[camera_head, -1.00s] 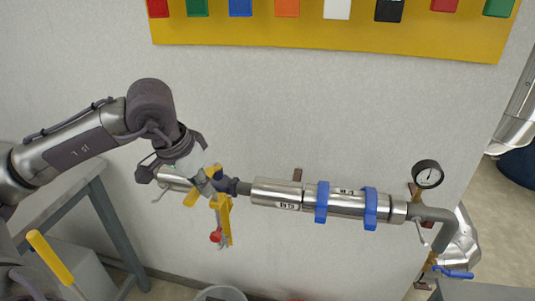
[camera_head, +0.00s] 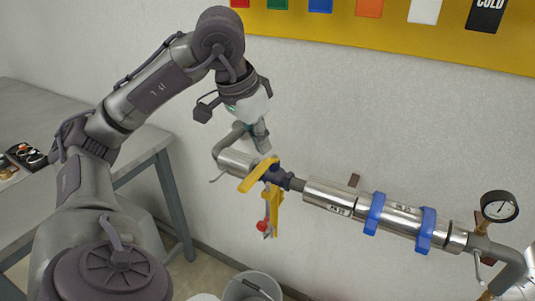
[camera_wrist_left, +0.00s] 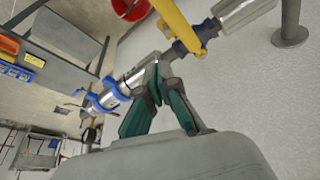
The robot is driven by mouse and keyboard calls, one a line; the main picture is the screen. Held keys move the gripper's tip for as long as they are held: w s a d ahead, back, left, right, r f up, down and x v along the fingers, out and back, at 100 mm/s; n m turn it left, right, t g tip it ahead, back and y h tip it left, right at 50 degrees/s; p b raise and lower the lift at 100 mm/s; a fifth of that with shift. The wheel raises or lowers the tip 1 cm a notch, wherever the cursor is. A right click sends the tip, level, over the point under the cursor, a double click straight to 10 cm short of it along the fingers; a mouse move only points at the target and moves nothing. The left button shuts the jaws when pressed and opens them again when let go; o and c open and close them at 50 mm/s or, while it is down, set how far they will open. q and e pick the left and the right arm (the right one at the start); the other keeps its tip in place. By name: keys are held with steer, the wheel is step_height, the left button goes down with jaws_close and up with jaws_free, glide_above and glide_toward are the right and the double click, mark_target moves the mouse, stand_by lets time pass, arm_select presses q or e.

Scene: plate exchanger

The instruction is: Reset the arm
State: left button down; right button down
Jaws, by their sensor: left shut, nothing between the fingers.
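My left arm comes in from the left in the head view, raised and bent. Its gripper (camera_head: 264,146) is shut and empty, pointing down in front of the wall pipe. In the wrist view the gripper's green-padded fingers (camera_wrist_left: 160,70) meet at their tips with nothing between them. A yellow valve handle (camera_head: 258,174) with a yellow tag and a red piece hanging under it sits on the pipe (camera_head: 330,197), just below the gripper and apart from it. My right gripper is not in view.
The pipe carries two blue clamps (camera_head: 375,213) and a round gauge (camera_head: 499,207). A grey table (camera_head: 130,150) stands at the left, with a bucket (camera_head: 252,287) on the floor. A yellow board (camera_head: 400,40) with coloured labels hangs above. The wall space between board and pipe is clear.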

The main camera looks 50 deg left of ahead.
arm_select(q)
steer(key=shift+r, duration=0.35)
steer(key=shift+a, duration=0.1)
